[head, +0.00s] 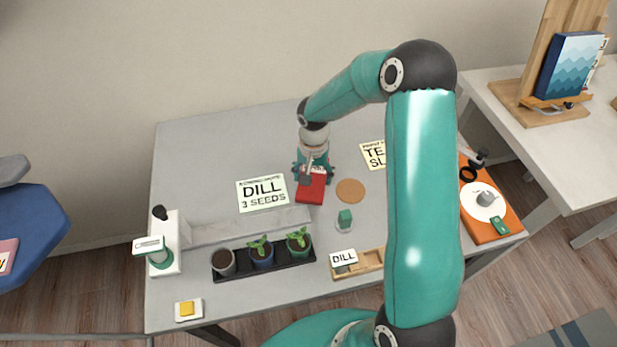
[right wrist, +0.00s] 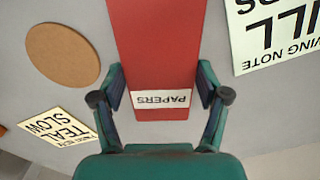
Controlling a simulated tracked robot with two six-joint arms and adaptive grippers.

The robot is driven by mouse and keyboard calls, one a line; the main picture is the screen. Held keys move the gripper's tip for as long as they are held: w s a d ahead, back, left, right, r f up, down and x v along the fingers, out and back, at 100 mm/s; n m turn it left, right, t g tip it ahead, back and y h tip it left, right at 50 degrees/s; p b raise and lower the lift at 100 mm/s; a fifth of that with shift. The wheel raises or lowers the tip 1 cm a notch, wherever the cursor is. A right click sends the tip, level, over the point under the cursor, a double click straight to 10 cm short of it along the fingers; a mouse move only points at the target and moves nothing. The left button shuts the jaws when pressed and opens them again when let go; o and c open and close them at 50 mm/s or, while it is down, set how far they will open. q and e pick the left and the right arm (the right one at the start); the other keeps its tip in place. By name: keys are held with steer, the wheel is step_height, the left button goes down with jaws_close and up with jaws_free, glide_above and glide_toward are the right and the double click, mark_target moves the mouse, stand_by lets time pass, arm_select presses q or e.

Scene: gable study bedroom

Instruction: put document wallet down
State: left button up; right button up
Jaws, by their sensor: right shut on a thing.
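The document wallet is the red flat item (head: 311,190) with a white label reading PAPERS, near the middle of the grey table. It also fills the centre of the right wrist view (right wrist: 156,45), with its label end toward my gripper. My right gripper (head: 312,173) is at the wallet's far end in the head view. My left gripper is not in view.
A DILL 3 SEEDS card (head: 262,194) lies left of the wallet. A round cork mat (head: 350,190) lies close on its right. Bare tabletop (head: 220,135) lies at the back left.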

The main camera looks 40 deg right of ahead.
steer(key=o, duration=1.2)
